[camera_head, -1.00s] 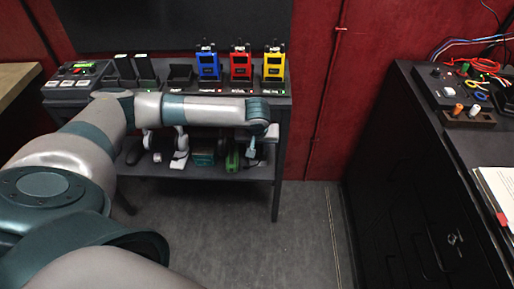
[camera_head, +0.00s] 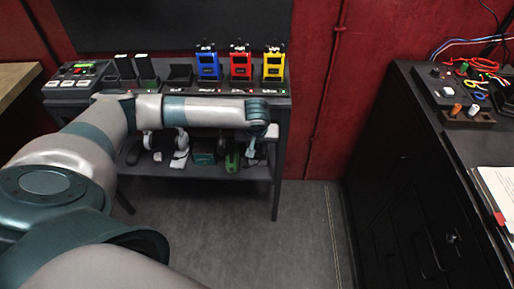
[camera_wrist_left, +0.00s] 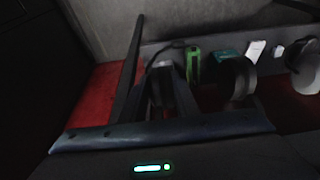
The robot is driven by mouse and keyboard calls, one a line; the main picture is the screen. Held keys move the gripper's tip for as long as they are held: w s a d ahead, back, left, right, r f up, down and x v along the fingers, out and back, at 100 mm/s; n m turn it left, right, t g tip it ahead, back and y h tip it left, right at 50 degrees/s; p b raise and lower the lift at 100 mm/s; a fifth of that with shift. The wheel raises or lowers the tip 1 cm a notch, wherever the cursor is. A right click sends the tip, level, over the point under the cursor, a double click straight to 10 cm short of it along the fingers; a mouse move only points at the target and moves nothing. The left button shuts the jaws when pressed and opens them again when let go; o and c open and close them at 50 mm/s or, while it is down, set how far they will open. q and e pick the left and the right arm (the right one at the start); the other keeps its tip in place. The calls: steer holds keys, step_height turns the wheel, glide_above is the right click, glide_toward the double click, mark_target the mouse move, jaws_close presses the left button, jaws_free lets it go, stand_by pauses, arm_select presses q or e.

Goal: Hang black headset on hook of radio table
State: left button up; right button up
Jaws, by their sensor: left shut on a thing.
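I cannot tell whether the headset touches a hook. A white headset (camera_wrist_left: 305,72) and a dark-banded headset (camera_wrist_left: 240,80) hang along the same edge. My right gripper is out of view.
Blue (camera_head: 208,64), red (camera_head: 240,64) and yellow (camera_head: 274,64) radios stand on the table. The lower shelf holds a green item (camera_wrist_left: 193,65) and other small things. A black cabinet (camera_head: 400,165) stands at the right. The floor (camera_head: 260,240) between is clear.

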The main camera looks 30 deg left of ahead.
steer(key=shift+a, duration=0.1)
arm_select(q)
steer(key=o, duration=1.3)
steer(key=shift+c, duration=0.2)
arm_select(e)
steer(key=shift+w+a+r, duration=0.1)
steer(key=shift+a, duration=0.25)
arm_select(q)
steer(key=shift+r, duration=0.1)
steer(key=shift+s+d+r, duration=0.15)
steer(key=shift+s+r, duration=0.05)
steer(key=shift+r, duration=0.4)
steer(key=v, duration=1.6)
steer(key=shift+b, duration=0.35)
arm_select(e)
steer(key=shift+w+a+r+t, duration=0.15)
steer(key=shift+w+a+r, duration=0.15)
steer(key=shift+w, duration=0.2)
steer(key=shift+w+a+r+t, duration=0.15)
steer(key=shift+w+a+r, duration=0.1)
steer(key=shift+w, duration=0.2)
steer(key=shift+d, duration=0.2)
